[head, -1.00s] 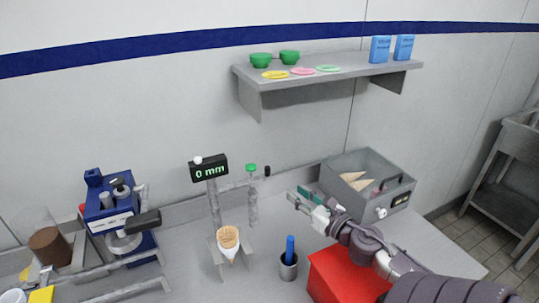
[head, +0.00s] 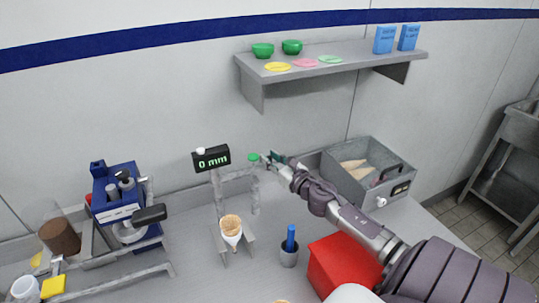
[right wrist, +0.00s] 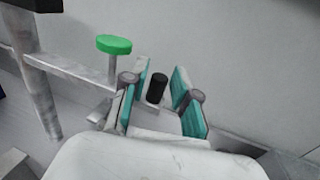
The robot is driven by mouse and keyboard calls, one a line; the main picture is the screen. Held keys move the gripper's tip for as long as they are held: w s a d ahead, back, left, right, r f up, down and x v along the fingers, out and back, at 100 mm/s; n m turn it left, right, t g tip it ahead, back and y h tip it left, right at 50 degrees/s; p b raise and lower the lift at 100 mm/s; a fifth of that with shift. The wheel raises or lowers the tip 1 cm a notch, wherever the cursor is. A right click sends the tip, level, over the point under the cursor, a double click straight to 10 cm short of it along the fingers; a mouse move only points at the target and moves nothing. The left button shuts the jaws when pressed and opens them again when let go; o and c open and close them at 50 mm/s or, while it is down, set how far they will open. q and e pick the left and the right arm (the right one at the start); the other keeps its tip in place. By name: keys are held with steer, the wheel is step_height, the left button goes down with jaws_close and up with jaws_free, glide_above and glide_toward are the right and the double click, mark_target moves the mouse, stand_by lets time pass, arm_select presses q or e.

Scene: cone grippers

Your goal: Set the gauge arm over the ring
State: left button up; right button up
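The gauge display (head: 211,159) reads 0 mm on its post, with the gauge arm (head: 238,172) reaching right from the post. A green cap (head: 253,157) tops the upright probe on that arm; it also shows in the right wrist view (right wrist: 114,44). The ring is not clearly seen; a cone (head: 231,228) sits in the stand below the display, left of the probe. My right gripper (head: 272,158) is at the arm's right end. In the right wrist view its teal fingers (right wrist: 160,76) are open, with the black knob (right wrist: 157,89) between them. My left gripper is out of view.
A grey bin (head: 390,190) with cones stands behind my right arm. A red box (head: 335,262) and a cup with a blue stick (head: 289,252) stand in front. A blue machine (head: 128,200) is at left. A shelf (head: 330,67) hangs above.

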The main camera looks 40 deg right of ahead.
steer(key=shift+w, duration=0.5)
jaws_close()
